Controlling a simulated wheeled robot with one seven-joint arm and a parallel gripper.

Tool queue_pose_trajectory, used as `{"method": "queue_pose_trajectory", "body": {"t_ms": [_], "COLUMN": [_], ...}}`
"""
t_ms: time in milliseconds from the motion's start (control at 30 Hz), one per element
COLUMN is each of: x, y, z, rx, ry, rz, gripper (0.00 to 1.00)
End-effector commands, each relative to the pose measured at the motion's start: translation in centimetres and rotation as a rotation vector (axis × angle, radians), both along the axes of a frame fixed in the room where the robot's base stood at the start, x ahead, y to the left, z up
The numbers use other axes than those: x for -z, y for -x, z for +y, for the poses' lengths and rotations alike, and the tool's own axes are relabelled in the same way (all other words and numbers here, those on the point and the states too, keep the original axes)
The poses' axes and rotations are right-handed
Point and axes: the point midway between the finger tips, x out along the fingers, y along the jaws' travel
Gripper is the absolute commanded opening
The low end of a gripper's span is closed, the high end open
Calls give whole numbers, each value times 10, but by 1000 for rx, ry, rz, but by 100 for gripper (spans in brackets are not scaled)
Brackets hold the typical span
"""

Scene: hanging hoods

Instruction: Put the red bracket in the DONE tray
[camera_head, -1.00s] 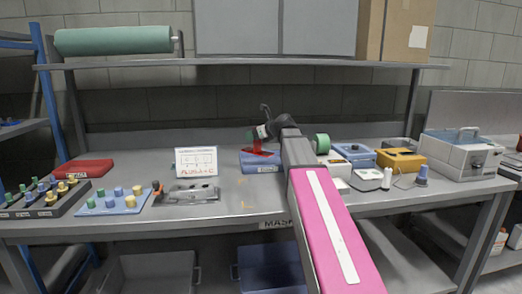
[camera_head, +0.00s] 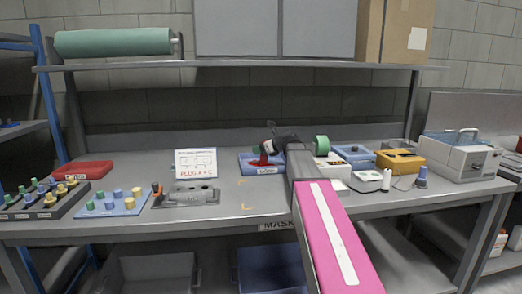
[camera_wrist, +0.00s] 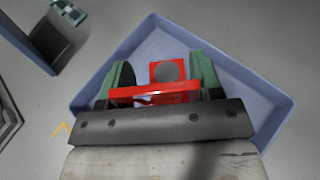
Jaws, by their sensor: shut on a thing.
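The red bracket (camera_wrist: 168,72) is between the green-padded fingers of my gripper (camera_wrist: 160,88), which is shut on it. In the wrist view the bracket is over the inside of a blue tray (camera_wrist: 265,97); I cannot tell whether it touches the floor. In the head view the blue tray (camera_head: 248,161) stands on the bench and has a label on its front. The bracket (camera_head: 264,160) shows as a red patch at the tray, and my gripper (camera_head: 262,150) is low above it, partly hidden by my arm.
A sign card (camera_head: 196,163) and a grey metal fixture (camera_head: 187,196) stand left of the tray. A green tape roll (camera_head: 321,145), a second blue tray (camera_head: 352,151) and a yellow box (camera_head: 399,161) are to the right. A shelf (camera_head: 250,62) spans above. The front middle bench is clear.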

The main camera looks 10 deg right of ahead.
Motion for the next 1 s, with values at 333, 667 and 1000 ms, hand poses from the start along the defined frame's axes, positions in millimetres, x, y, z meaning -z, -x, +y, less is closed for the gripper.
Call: {"method": "queue_pose_trajectory", "body": {"t_ms": [333, 667, 1000], "x": [2, -1, -21], "y": [0, 0, 38], "z": [0, 0, -35], "rx": [0, 0, 2], "ry": [0, 0, 1], "rz": [0, 0, -1], "gripper": [85, 85, 85]}}
